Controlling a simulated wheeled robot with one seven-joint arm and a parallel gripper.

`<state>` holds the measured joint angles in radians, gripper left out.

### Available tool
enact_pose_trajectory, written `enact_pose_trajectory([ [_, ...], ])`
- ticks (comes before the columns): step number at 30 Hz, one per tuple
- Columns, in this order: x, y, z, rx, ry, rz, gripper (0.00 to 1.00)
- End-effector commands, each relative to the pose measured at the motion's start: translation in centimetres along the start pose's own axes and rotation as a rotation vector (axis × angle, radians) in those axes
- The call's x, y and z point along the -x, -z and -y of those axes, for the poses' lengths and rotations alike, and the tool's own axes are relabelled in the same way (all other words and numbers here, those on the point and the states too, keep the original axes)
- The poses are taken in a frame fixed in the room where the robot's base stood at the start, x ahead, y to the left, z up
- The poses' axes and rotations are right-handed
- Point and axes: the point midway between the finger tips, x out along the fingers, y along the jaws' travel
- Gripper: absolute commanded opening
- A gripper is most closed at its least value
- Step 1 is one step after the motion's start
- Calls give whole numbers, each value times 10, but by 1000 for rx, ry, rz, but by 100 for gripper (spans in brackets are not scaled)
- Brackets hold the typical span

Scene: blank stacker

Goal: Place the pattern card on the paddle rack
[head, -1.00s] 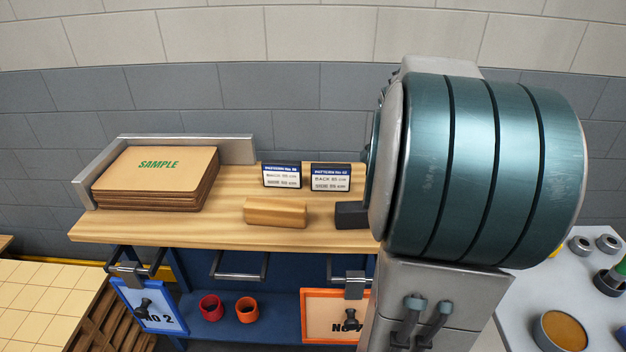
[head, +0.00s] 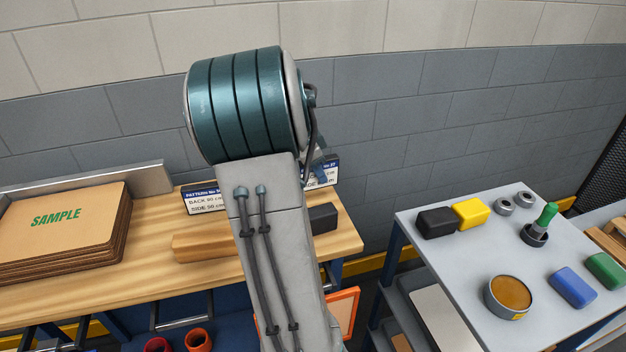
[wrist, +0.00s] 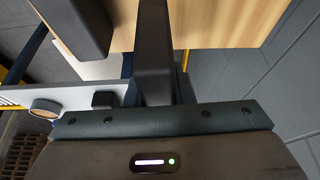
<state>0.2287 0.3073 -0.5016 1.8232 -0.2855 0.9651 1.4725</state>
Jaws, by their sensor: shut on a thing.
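A pattern card (head: 331,172) with a dark blue header shows just right of my arm in the head view, partly hidden by my gripper (head: 317,165). My gripper is shut on it. A second pattern card (head: 201,198) stands on the wooden bench, left of my arm, its right part covered. In the wrist view my gripper (wrist: 121,25) shows its two dark fingers, with no card clearly visible between them. I cannot tell for sure which thing is the paddle rack. A dark rail (head: 183,323) and part of an orange-framed board (head: 347,310) show at the bench front.
A SAMPLE board stack (head: 62,216) lies on the bench (head: 150,275) at left. A wooden block (head: 203,247) and a black block (head: 322,217) are near my arm. A grey side table (head: 465,265) at right holds several blocks and a tin (head: 508,297). A floor gap separates them.

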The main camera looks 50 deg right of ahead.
Motion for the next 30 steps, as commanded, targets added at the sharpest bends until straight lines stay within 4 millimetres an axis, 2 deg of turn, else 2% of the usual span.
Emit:
enact_pose_trajectory([
  [3,-8,-2,15,0,-3,-1,0],
  [8,-14,-4,25,0,0,0,0],
  [18,-50,-20,25,0,-1,0,0],
  [29,-55,-22,25,0,0,0,0],
  [30,-55,-22,25,0,0,0,27],
])
